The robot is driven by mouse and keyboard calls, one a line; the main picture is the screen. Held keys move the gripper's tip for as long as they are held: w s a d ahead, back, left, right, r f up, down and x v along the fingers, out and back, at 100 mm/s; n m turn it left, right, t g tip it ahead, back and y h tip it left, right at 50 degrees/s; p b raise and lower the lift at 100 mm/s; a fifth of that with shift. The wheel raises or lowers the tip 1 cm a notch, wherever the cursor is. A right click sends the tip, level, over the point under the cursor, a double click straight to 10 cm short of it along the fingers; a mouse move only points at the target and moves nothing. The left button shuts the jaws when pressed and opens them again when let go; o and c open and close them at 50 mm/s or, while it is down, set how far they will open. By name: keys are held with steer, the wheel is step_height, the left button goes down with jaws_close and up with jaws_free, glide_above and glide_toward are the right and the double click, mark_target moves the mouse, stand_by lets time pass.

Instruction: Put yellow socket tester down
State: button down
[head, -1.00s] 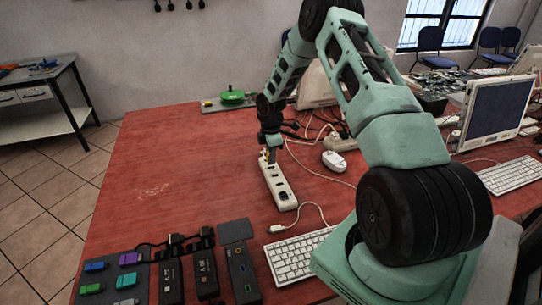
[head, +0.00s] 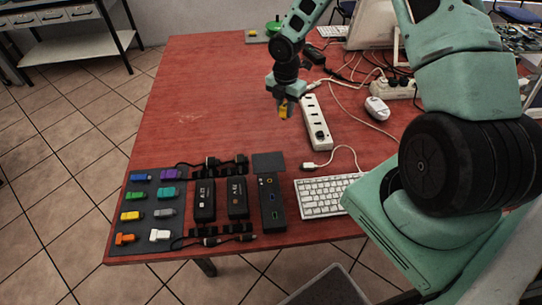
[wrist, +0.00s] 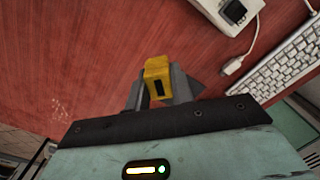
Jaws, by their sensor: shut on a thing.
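The yellow socket tester (head: 284,110) is held between the fingers of my gripper (head: 282,102). In the wrist view the tester (wrist: 157,70) sticks out past the fingertips, with a dark slot on its face. My gripper (wrist: 160,90) is shut on it. It hangs above the red table (head: 200,105), just left of the white power strip (head: 312,112). The tester looks apart from the strip and the table, though its exact height is hard to tell.
A dark mat (head: 150,216) at the front left holds several coloured sticks. Black boxes (head: 204,200), a small dark pad (head: 268,163) and a white keyboard (head: 322,197) lie in front. The table left of my gripper is clear.

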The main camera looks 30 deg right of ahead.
steer(key=s+a+r+n, duration=0.2)
steer(key=s+a+n, duration=0.55)
steer(key=a, duration=0.35)
steer(key=shift+n, duration=0.65)
step_height(320, 180, down, 5)
steer(key=shift+w+f+b, duration=0.1)
steer(key=shift+b, duration=0.65)
steer(key=shift+f+b, duration=0.55)
steer(key=shift+f, duration=1.6)
steer(key=shift+f, duration=0.15)
steer(key=c, duration=1.2)
jaws_free()
